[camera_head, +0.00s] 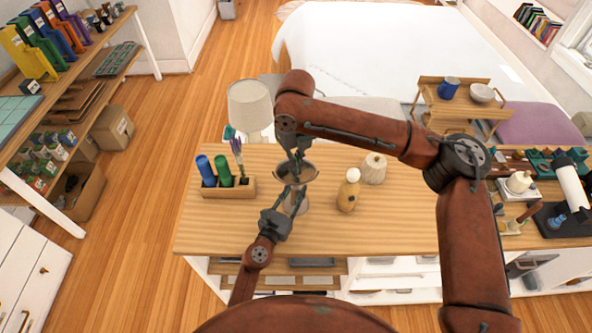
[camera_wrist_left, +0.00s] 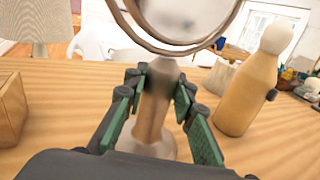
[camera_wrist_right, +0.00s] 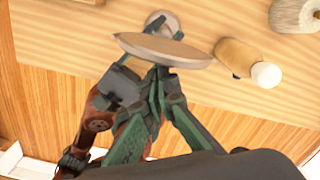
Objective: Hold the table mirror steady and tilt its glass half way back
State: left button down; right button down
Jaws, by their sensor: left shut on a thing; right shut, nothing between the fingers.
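The table mirror has a round glass in a ring (camera_wrist_left: 180,42) on a brownish stem (camera_wrist_left: 155,108) with a round foot, standing on the wooden table. In the head view its tilted glass (camera_head: 308,174) is partly hidden by my arms. My left gripper (camera_wrist_left: 158,82) has its fingers on both sides of the stem, just below the ring, and is shut on it. My right gripper (camera_wrist_right: 163,75) comes from above and is shut and empty. Its tips are at the near edge of the mirror's disc (camera_wrist_right: 165,48); I cannot tell whether they touch.
A wooden holder with blue and green cylinders (camera_head: 228,187) stands left of the mirror, with a lamp (camera_head: 250,108) behind. A wooden bottle (camera_head: 348,190) and a ribbed pale pot (camera_head: 373,168) stand close on the right. The table front (camera_head: 390,235) is clear.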

jog(key=shift+w, duration=0.65)
dwell(0.4)
jog(key=shift+w+f, duration=0.35)
jog(key=shift+w, duration=0.4)
dwell(1.0)
jog(key=shift+s+r, duration=0.1)
pick_arm(q)
jog(key=shift+f, duration=0.1)
pick_arm(e)
notch_tip(320, 180, up, 11)
jog(key=s, duration=0.2)
dwell(1.3)
dwell(0.3)
pick_arm(q)
jog(key=c, duration=1.5)
grip_release()
jog(key=shift+c, duration=0.2)
